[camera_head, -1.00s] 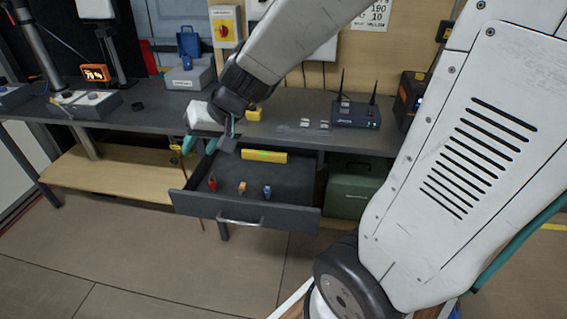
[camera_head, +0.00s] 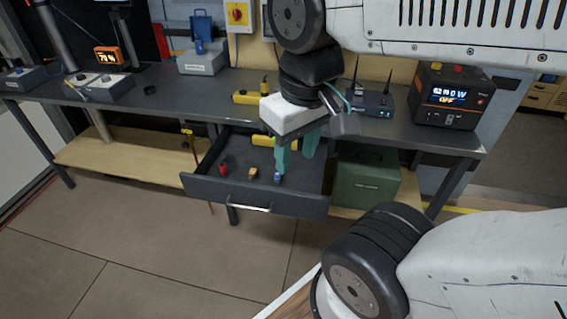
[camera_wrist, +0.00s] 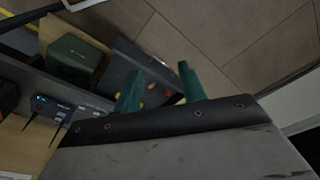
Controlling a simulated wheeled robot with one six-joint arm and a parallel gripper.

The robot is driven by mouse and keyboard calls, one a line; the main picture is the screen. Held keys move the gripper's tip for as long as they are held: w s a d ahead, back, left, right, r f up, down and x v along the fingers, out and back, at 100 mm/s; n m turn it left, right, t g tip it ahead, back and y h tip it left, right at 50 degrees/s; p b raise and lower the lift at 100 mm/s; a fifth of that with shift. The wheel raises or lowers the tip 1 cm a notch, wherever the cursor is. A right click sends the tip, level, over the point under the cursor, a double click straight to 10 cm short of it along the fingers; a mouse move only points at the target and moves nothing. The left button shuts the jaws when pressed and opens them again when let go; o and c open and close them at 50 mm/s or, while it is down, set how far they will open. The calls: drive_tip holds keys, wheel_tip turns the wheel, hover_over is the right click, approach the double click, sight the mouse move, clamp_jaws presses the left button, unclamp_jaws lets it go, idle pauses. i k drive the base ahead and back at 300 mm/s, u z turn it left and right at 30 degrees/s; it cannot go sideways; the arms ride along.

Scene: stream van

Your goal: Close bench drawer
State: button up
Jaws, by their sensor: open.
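The grey bench drawer (camera_head: 208,187) is pulled out from under the dark bench (camera_head: 170,92). Its metal bar handle (camera_head: 249,206) is on the front panel. Inside lie a red item (camera_head: 224,169), an orange item (camera_head: 252,173), a blue item (camera_head: 278,178) and a yellow item farther back. My gripper (camera_head: 296,165) points down over the right part of the drawer, its green fingers apart with nothing between them. In the head view the fingers overlap the drawer's inside; I cannot tell their height above it. In the wrist view the fingers (camera_wrist: 158,88) show with the drawer beyond them.
A green box (camera_head: 366,182) stands on the lower shelf right of the drawer. On the bench top are a yellow tool (camera_head: 250,97), a router with antennas (camera_head: 371,103) and a power station (camera_head: 453,97). The floor (camera_head: 150,235) before the drawer is clear.

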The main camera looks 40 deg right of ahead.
sight(298, 194)
drive_tip(key=z, duration=1.45)
drive_tip(key=k, duration=0.45)
drive_tip(key=u, duration=0.9)
